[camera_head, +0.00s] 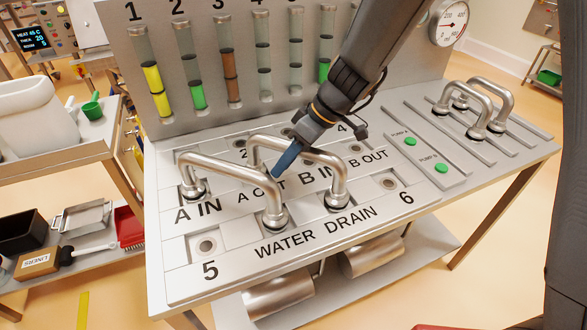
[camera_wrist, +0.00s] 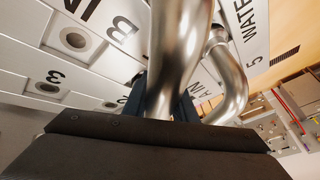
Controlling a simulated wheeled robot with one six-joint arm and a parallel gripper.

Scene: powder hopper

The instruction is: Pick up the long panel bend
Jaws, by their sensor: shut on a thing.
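A long, polished steel panel bend (camera_head: 325,158) arches over the middle of the numbered panel, one end near the DRAIN label. My gripper (camera_head: 284,162) is shut on its top bar with its blue fingers. In the wrist view the held bend (camera_wrist: 177,55) runs between the fingers (camera_wrist: 160,100). I cannot tell whether its ends are seated or slightly raised; its far end is partly hidden. A second, similar bend (camera_head: 225,168) stands just left, from A IN to WATER, and shows right of the held one in the wrist view (camera_wrist: 232,80).
Shorter bends (camera_head: 488,88) stand on the panel's right side, beside green buttons (camera_head: 410,141). A gauge (camera_head: 449,22) and tubes of coloured powder (camera_head: 154,80) are on the back board. A cart with a white hopper (camera_head: 35,115) stands left. Space above the panel's front is clear.

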